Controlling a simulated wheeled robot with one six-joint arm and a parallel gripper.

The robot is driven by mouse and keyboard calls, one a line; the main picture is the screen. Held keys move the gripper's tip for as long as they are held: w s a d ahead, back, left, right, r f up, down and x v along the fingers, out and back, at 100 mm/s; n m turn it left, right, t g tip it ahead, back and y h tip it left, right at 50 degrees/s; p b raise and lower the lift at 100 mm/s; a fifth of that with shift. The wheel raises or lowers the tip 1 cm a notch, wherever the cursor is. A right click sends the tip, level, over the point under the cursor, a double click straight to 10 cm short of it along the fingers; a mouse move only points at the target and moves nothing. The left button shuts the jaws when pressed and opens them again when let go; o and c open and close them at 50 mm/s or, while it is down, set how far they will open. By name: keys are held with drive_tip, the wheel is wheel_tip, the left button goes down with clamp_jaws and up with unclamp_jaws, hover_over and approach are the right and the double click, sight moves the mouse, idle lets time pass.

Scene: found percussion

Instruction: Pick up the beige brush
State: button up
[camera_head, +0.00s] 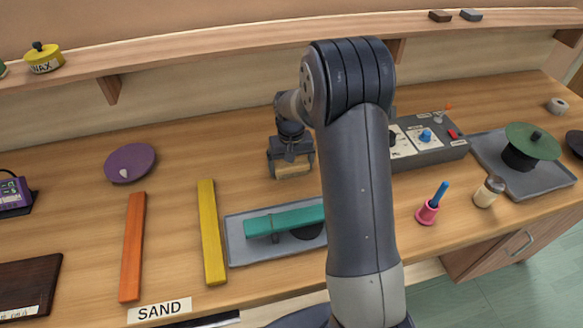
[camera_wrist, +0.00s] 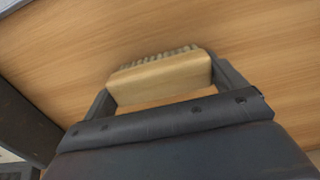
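The beige brush (camera_wrist: 160,78) is a wooden block with grey bristles along its far edge in the wrist view. My gripper (camera_wrist: 165,85) has one finger at each end of the brush, and both fingers appear to touch it. In the head view my gripper (camera_head: 292,168) is over the back middle of the bench, with the beige brush (camera_head: 293,171) at its tips. I cannot tell whether the brush is raised off the bench. My arm hides part of the bench to the right.
A grey tray (camera_head: 238,243) with a teal bar (camera_head: 285,221) lies in front. Yellow (camera_head: 211,235) and orange (camera_head: 133,248) bars and a purple disc (camera_head: 130,161) are to the left. A grey control box (camera_head: 432,139) stands to the right. A shelf (camera_head: 200,51) runs along the back.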

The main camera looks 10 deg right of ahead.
drive_tip(key=c, duration=0.4)
drive_tip(key=r, duration=1)
drive_tip(key=shift+s+d+b, duration=0.2)
drive_tip(key=shift+d+b, duration=0.1)
drive_tip(key=shift+b, duration=0.1)
drive_tip(key=s+d+p, duration=0.5)
drive_tip(key=s+d, duration=0.4)
drive_tip(key=s, duration=0.4)
drive_tip(key=shift+r, duration=0.1)
